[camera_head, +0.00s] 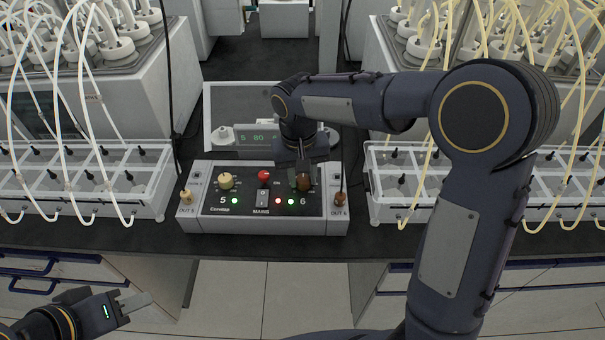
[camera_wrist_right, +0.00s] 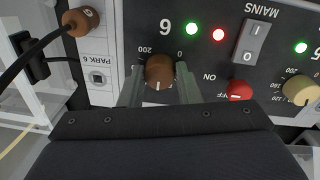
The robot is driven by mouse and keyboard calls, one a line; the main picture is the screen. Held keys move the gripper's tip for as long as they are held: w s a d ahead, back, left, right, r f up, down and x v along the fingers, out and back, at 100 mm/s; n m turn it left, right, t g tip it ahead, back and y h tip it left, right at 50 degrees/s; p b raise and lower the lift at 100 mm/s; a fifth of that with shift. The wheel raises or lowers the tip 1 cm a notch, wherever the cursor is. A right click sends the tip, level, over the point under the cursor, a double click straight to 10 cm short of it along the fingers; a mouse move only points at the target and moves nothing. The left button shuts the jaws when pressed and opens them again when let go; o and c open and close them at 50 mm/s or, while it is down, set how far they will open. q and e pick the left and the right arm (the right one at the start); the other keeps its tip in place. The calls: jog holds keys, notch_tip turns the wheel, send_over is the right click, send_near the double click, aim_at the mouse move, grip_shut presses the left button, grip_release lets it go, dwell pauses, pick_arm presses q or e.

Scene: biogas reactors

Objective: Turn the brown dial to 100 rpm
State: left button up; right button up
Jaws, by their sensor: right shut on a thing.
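The brown dial (camera_head: 304,183) is on the right half of the control box (camera_head: 262,226), above the number 6. It also shows in the right wrist view (camera_wrist_right: 159,72), which sees the panel upside down. The labels 200 and 0 lie at its upper left and upper right there. Its white mark points to the bottom of that view, midway around the scale; any label there is hidden. My right gripper (camera_wrist_right: 160,88) is shut on the dial, one finger on each side. My left gripper (camera_head: 135,303) is low at the left, away from the box; its jaw gap is unclear.
A display (camera_head: 258,137) stands behind. Cables hang near OUT 5 and OUT 6.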

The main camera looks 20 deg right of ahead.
aim_at(302, 179)
jog(key=o, duration=1)
jog(key=r, duration=0.8)
jog(key=shift+a, duration=0.2)
jog(key=shift+d, duration=0.1)
jog(key=s+d+r+t+y, duration=0.1)
jog(key=s+d+t+y, duration=0.15)
jog(key=s+d, duration=0.75)
jog(key=s+f+t, duration=0.1)
jog(key=s, duration=0.3)
jog(key=s+a+f+t+y, duration=0.1)
jog(key=s, duration=0.3)
jog(key=s+a+f+t+y, duration=0.1)
jog(key=s+f, duration=0.1)
jog(key=s, duration=0.2)
jog(key=shift+s+a+f+m, duration=0.1)
jog(key=shift+s+a+m, duration=0.1)
jog(key=shift+m, duration=0.1)
